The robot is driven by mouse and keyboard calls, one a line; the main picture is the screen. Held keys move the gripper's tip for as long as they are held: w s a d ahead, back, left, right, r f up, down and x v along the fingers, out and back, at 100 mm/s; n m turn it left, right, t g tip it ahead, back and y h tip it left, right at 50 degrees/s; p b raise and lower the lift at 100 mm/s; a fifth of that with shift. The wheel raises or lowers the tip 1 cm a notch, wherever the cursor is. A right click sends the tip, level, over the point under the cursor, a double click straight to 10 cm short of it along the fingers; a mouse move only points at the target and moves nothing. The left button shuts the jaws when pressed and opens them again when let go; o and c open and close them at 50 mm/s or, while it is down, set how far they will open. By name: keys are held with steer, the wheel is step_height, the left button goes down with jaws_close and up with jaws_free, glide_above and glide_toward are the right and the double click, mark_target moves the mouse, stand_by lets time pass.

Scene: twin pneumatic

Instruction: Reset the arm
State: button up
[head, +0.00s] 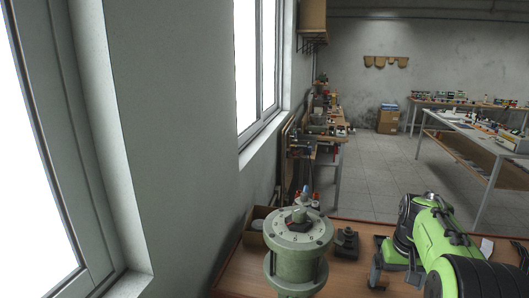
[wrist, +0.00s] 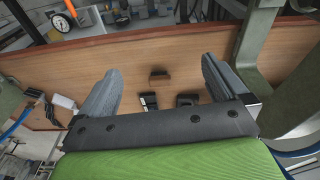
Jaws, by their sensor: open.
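My arm (head: 440,245), green and black, reaches in from the lower right in the head view, bent over the wooden bench. My gripper (head: 378,264) is at its left end, above the bench top. In the wrist view my gripper (wrist: 160,74) has its two grey fingers spread wide, with nothing held between them. A small brown block (wrist: 159,77) shows on the bench beyond the gap between the fingers. Two small dark items (wrist: 149,101) show nearer the palm, partly hidden by it.
A brown box (head: 258,222) is behind the cylinder. Wall and windows are at left. Open floor (head: 390,165) lies beyond.

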steer(key=s+a+r+n+t, duration=0.1)
steer(key=s+a+r+t, duration=0.1)
steer(key=s+a+r, duration=0.9)
steer(key=s+a+f+t, duration=0.1)
steer(key=s+a+f, duration=0.1)
steer(key=s, duration=0.6)
steer(key=s+a+f+n+t, duration=0.1)
steer(key=s+a+f, duration=0.2)
steer(key=s, duration=0.5)
steer(key=shift+a+f+y, duration=0.15)
steer(key=shift+f+y, duration=0.15)
steer(key=shift+f, duration=0.1)
